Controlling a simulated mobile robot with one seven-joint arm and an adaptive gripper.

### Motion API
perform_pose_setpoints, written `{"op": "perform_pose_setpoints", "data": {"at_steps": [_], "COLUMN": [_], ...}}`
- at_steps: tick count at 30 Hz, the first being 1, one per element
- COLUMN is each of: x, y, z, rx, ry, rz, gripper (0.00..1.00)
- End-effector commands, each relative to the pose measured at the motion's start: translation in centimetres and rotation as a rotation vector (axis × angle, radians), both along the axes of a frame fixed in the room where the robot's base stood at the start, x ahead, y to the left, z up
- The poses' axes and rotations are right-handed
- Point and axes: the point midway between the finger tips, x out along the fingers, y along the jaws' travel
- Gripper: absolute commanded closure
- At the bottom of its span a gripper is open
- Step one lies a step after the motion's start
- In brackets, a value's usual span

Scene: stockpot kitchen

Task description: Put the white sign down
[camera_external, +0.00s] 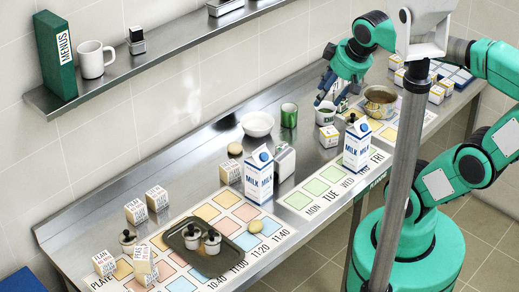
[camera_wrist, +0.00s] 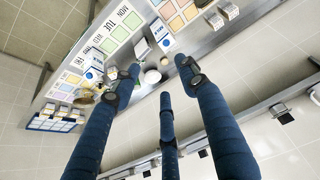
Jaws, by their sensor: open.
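I cannot pick out a white sign for certain in either view. My gripper (camera_external: 330,92) hangs over the back of the steel counter, to the left of the brass-coloured pot. Its dark blue fingers are spread open in the wrist view (camera_wrist: 158,77), and I see nothing held between them. Just under the fingers stands a small white labelled cup (camera_external: 325,115). A small pale piece with dark marks (camera_external: 342,104) shows beside the fingers, too small to identify. The fingers hide part of the counter there.
Milk cartons (camera_external: 259,178) (camera_external: 357,146), a napkin dispenser (camera_external: 284,163), a white bowl (camera_external: 257,123), a green glass (camera_external: 289,115) and the pot (camera_external: 380,101) stand on the counter. A tray (camera_external: 204,250) lies at front left. The wall shelf (camera_external: 150,64) holds a green menu box (camera_external: 57,55).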

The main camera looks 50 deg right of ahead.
Motion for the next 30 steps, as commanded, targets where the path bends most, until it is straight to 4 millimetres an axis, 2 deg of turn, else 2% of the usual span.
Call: {"op": "perform_pose_setpoints", "data": {"at_steps": [3, 6, 22, 26, 30], "x": [-1.5, -2.1, -2.3, -2.3, -2.3], "y": [0.6, 0.8, 0.8, 0.8, 0.8], "z": [-0.7, -1.1, -1.7, -2.9, -4.9], "rx": [0.022, 0.033, 0.039, 0.038, 0.038], "ry": [-0.012, -0.017, -0.018, -0.018, -0.018], "rz": [-0.027, -0.041, -0.047, -0.048, -0.048], "gripper": [0.57, 0.57, 0.57, 0.57, 0.57]}}
